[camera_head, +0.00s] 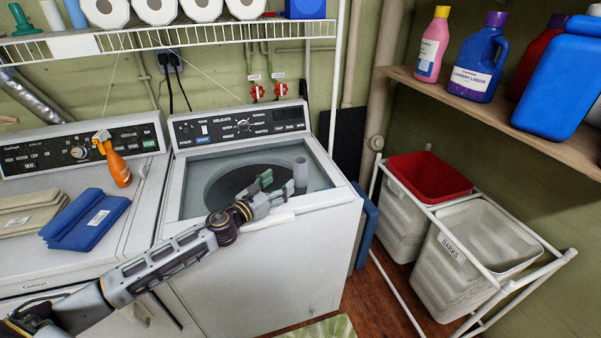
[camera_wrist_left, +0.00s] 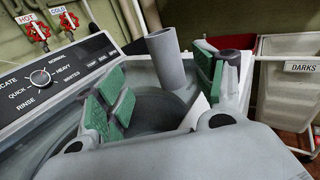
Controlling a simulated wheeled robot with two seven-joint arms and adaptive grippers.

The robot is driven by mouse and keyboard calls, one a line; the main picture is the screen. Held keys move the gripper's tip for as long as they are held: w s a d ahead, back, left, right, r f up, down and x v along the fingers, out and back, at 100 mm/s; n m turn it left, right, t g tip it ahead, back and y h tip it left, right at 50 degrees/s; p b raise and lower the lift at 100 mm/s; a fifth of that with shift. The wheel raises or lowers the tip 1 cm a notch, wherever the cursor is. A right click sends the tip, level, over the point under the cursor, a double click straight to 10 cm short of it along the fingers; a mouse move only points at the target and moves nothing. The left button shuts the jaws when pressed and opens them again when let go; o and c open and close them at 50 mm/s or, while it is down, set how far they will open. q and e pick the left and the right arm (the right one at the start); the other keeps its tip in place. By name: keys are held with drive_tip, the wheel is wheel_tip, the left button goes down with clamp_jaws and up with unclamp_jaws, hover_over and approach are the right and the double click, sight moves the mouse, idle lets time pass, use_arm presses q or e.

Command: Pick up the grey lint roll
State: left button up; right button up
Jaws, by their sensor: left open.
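The grey lint roll (camera_head: 300,172) is a plain upright cylinder on the washer's top, over the right part of the dark lid window. In the left wrist view the lint roll (camera_wrist_left: 168,68) stands beyond and between my open fingers. My left gripper (camera_head: 277,186) is open and empty, just left of the roll, with green pads on its fingers. The gripper also shows in the left wrist view (camera_wrist_left: 160,90). I see a gap between the pads and the roll. My right gripper is not in view.
The washer (camera_head: 270,270) has its control panel behind the roll. A white flat piece (camera_head: 268,221) lies at its front edge. The dryer at left bears an orange spray bottle (camera_head: 118,165) and folded blue cloth (camera_head: 92,222). Hampers (camera_head: 455,270) stand right; a wire shelf (camera_head: 200,38) hangs above.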

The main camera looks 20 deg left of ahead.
sight(295, 170)
use_arm(q)
drive_tip(key=shift+x, duration=1.1)
drive_tip(key=shift+p+x, duration=0.45)
drive_tip(key=shift+x, duration=1.45)
drive_tip(key=shift+w+d, duration=0.1)
drive_tip(key=shift+w, duration=0.15)
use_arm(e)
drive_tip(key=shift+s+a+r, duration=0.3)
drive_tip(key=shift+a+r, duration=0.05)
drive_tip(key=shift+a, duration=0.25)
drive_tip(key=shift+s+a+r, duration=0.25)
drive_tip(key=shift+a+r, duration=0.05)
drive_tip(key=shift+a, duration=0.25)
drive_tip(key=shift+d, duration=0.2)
